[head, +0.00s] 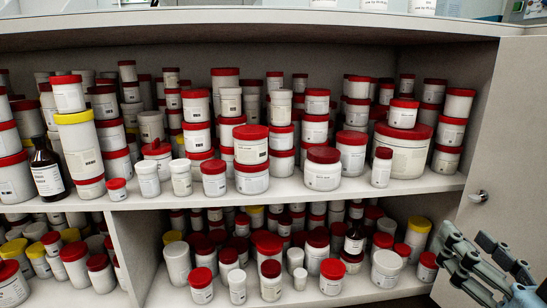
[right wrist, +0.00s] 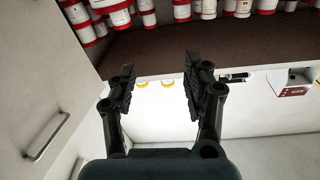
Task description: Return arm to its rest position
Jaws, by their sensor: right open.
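My right gripper (head: 468,254) is at the lower right of the head view, in front of the pale cabinet side panel and to the right of the lower shelf. In the right wrist view, its two dark fingers (right wrist: 160,76) stand apart with nothing between them. It is open and empty, and I see no contact with any jar. My left gripper is in neither view.
The upper shelf (head: 250,197) is crowded with red-lidded white jars and a brown bottle (head: 47,173). More jars fill the lower shelf. A small knob (head: 478,196) is on the side panel. The right wrist view shows a handle (right wrist: 47,137) at left.

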